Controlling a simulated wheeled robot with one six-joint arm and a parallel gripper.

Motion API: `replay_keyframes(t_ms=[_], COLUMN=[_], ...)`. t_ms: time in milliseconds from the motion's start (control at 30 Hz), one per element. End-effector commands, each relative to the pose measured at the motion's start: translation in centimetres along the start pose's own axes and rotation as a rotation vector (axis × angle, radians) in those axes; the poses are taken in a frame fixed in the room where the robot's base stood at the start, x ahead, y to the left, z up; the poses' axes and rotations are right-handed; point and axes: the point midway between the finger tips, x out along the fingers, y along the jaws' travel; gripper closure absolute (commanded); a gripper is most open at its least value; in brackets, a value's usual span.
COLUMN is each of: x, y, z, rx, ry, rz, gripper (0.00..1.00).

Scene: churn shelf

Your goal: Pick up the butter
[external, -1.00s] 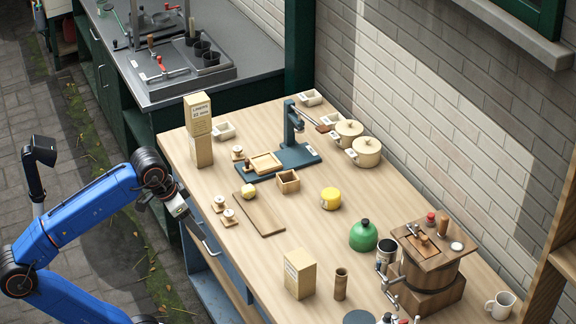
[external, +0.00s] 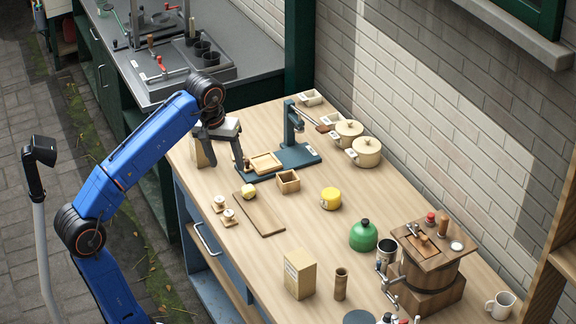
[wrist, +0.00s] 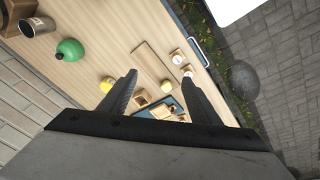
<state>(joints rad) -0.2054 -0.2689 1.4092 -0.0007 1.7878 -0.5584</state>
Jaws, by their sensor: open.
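A small pale yellow lump that looks like the butter (external: 249,191) sits on the far end of the brown wooden board (external: 262,216). In the wrist view the lump (wrist: 166,87) shows between my fingers, well beyond them. My gripper (external: 225,165) is open and empty, pointing down above the table's far left part. It is up and to the left of the lump in the external view, apart from it. A brighter yellow, rounded item (external: 331,198) stands to the right; it also shows in the wrist view (wrist: 107,85).
A blue-green stand (external: 293,157) with a wooden tray (external: 266,163) and a small open wooden box (external: 288,181) are near the lump. Two wooden knobs (external: 229,217) stand left of the board. A tall box is partly hidden behind my gripper.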

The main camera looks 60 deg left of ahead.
Motion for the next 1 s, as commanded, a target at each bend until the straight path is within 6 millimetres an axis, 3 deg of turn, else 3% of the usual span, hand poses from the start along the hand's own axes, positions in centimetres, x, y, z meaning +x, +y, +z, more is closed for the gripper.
replay_keyframes(t_ms=[33,200,400,633,1000], x=[0.5,1.9,3.5,4.9,6.3], y=[0.2,0.2,-0.4,-1.2,-2.1], z=[-1.9,-7.3,-12.3,-15.6,-18.6], rx=[-0.066,-0.307,-0.527,-0.676,-0.811], ry=[-0.016,-0.057,-0.09,-0.11,-0.126], rz=[-0.016,-0.064,-0.113,-0.148,-0.182], gripper=[0.43,0.43,0.43,0.43,0.43])
